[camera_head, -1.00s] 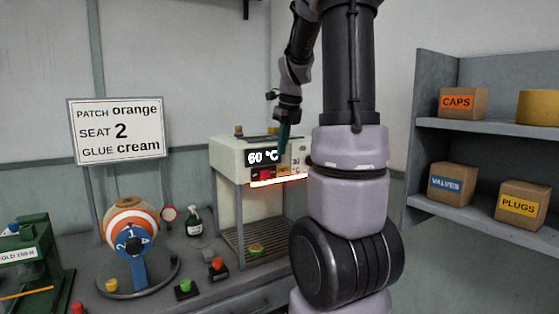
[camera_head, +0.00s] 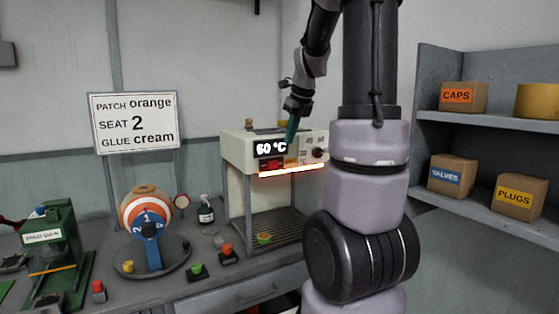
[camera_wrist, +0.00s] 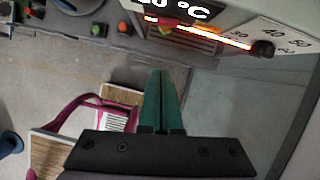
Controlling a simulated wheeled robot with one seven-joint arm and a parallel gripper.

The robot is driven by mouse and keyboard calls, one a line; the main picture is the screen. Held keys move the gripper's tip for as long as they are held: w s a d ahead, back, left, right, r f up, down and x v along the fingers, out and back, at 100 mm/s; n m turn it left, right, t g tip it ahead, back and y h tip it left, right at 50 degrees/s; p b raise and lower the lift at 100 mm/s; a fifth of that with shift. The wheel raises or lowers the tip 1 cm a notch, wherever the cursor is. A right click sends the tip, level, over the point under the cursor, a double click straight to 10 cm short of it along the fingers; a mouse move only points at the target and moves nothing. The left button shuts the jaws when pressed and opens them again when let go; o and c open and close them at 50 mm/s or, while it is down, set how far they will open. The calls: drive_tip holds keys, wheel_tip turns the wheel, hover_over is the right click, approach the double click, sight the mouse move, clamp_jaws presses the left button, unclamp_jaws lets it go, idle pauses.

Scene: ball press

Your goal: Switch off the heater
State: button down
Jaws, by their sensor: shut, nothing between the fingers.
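The heater (camera_head: 238,150) is a cream box on legs at the back of the bench. Its display (camera_head: 271,148) reads 60 °C, and a bar (camera_head: 292,170) along its lower front edge glows orange-white. A small red part (camera_head: 272,165) sits under the display. A dark round knob (camera_wrist: 263,48) beside a number scale shows in the wrist view, at the right of the heater front. My gripper (camera_head: 290,142) has teal fingers, shut and empty, in front of the heater face. In the wrist view the fingers (camera_wrist: 161,75) appear below the glowing bar. I cannot tell any contact.
A striped ball (camera_head: 136,208) sits in a stand with a blue numbered arm. Green (camera_head: 197,271) and red (camera_head: 227,252) buttons stand on the bench. A green press (camera_head: 60,250) is at left, a sign (camera_head: 137,120) behind, and shelves with boxes (camera_head: 452,175) at right.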

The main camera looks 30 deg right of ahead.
sight(273, 165)
drive_tip(key=shift+f, duration=0.1)
drive_tip(key=w+a+f, duration=0.1)
drive_tip(key=w+f, duration=0.6)
drive_tip(key=f, duration=0.2)
drive_tip(key=shift+w+a, duration=0.2)
drive_tip(key=shift+w, duration=0.1)
